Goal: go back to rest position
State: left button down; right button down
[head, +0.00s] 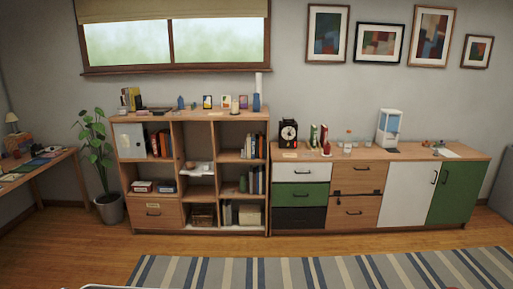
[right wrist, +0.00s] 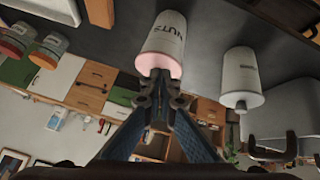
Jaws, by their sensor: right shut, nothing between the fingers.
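My right gripper (right wrist: 160,88) shows in the right wrist view, with its two fingers together and nothing held between them. The picture there is upside down. A white canister marked NUTS (right wrist: 164,40) stands on a dark surface (right wrist: 205,15) just past the fingertips. The tips overlap its edge in the picture, and I cannot tell whether they touch it. Neither gripper shows in the head view, and my left gripper is in no frame.
A second white canister (right wrist: 240,75) stands beside the first, near a grey boxy thing (right wrist: 285,112). In the head view, an open shelf (head: 225,172) and a low cabinet (head: 399,194) line the wall. The wooden floor before them is clear around a striped rug (head: 320,270).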

jog(key=s+f+m+g, duration=0.1)
jog(key=s+f+g, duration=0.3)
jog(key=s, duration=0.7)
notch_tip(320, 180, down, 30)
jog(key=s+r+g+b, duration=0.1)
jog(key=s+g+b, duration=0.1)
jog(key=b, duration=0.1)
jog(key=s+d+f+b, duration=0.1)
jog(key=s+d+f, duration=0.1)
jog(key=s+f, duration=0.6)
jog(key=s+d+f+b, duration=0.1)
jog(key=s+f, duration=0.8)
jog(key=f, duration=0.2)
jog(key=shift+d+f+g+b, duration=0.2)
jog(key=shift+d+g+b, duration=0.15)
jog(key=shift+d+g, duration=0.05)
jog(key=shift+s, duration=0.1)
